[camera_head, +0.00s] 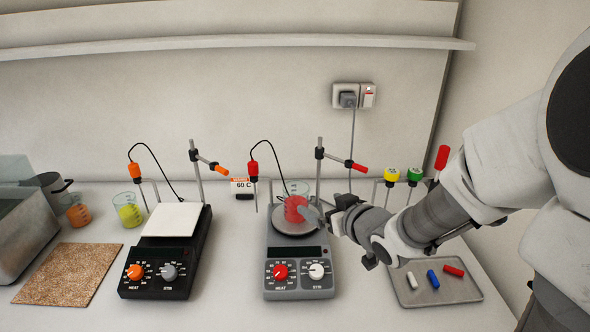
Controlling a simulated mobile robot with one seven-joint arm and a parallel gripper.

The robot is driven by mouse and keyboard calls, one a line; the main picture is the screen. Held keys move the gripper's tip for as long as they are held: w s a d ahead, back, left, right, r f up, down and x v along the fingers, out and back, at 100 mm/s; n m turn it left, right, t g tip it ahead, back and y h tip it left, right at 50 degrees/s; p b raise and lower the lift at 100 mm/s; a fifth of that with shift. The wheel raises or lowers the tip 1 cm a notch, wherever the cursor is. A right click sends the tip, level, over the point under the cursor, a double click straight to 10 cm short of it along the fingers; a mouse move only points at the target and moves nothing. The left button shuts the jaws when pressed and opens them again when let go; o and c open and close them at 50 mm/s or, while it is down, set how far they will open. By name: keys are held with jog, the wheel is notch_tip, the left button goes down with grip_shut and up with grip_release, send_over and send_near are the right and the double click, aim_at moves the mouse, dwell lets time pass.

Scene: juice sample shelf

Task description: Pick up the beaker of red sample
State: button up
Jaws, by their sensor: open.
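The beaker of red sample (294,207) stands upright on the round plate of the grey hotplate (299,255). My gripper (309,215) is at the right side of this beaker, reaching in from the right with its fingers close to the glass. The gripper is open; the near finger overlaps the beaker's right edge in the picture, and I cannot tell whether it touches. The far finger is hard to make out. A beaker of orange sample (78,212) and a beaker of yellow sample (129,212) stand on the bench at the left.
A black hotplate (159,275) with a white top stands left of the grey one. A red-handled probe (254,172) and clamp stand (320,160) rise behind the red beaker. A tray (408,293) with coloured bars lies at right. A cork mat (66,275) lies at left.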

aim_at(301, 200)
jog(key=b+x, duration=0.1)
jog(key=x, duration=0.3)
jog(key=f+x, duration=0.1)
jog(key=x, duration=0.3)
jog(key=b+x, duration=0.1)
jog(key=x, duration=0.3)
jog(key=shift+a+f+b, duration=0.25)
jog(key=shift+f+b, duration=0.05)
jog(key=shift+b, duration=0.05)
jog(key=shift+x, duration=2.8)
jog(key=shift+s+d+f, duration=0.1)
jog(key=shift+d, duration=0.1)
jog(key=c, duration=1.3)
jog(key=shift+c, duration=0.7)
